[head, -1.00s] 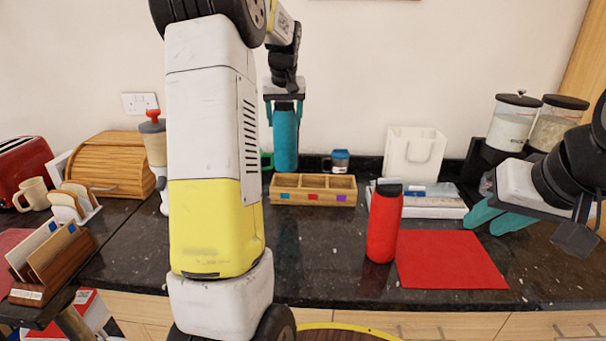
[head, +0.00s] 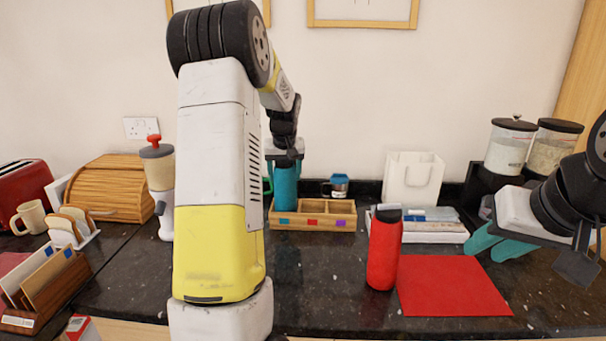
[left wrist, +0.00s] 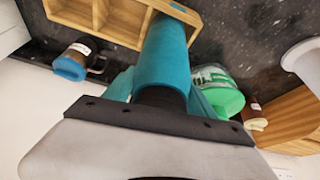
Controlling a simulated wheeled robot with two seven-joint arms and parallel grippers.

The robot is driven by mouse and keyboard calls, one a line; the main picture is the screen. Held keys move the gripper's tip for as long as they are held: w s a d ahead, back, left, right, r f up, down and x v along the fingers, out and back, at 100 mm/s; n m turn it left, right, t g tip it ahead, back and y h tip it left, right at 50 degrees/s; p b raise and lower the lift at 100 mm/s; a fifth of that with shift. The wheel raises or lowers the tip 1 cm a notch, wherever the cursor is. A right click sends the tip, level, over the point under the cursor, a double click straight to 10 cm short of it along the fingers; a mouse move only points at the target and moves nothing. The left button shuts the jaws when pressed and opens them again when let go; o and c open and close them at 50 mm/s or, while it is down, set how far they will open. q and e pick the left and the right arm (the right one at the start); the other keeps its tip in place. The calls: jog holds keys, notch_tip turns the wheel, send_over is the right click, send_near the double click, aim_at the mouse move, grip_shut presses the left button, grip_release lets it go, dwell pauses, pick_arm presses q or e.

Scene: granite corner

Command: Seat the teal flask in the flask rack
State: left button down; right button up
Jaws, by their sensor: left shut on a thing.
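The teal flask (head: 286,187) is upright in my left gripper (head: 285,160), which is shut around its upper part. The flask rack (head: 314,223) is a wooden box with three compartments and blue, red and purple tags on its front. The flask's lower end is at the left, blue-tagged compartment, and the front wall seems to hide its base. In the left wrist view the flask (left wrist: 163,62) reaches into the end compartment of the rack (left wrist: 122,22). I cannot tell whether it touches the bottom. My right gripper (head: 498,243) is open and empty at the right.
A red flask (head: 384,252) stands beside a red mat (head: 452,287) in front. A blue-lidded mug (head: 339,186) is behind the rack. A green-lidded container (left wrist: 222,92) stands close to the left gripper. A white bag (head: 412,182) and a tray (head: 435,235) are to the right.

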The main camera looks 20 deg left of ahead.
pick_arm(q)
jog(key=shift+c, duration=1.5)
grip_release()
jog(key=shift+f, duration=0.1)
jog(key=v, duration=1.2)
jog(key=shift+w, duration=0.1)
jog(key=s+d+r+m+t+h, duration=0.1)
jog(key=s+d+r, duration=0.1)
jog(key=s+d, duration=0.3)
jog(key=s+d+r+m+h, duration=0.1)
jog(key=s+d, duration=0.2)
jog(key=s, duration=0.5)
jog(key=s+d+f+m+h, duration=0.1)
jog(key=s+d, duration=0.3)
jog(key=s, duration=0.4)
jog(key=s+d+f+m+t+h, duration=0.1)
jog(key=s+d+f+m, duration=0.1)
jog(key=s, duration=0.7)
jog(key=shift+d+f, duration=0.8)
jog(key=shift+d, duration=0.3)
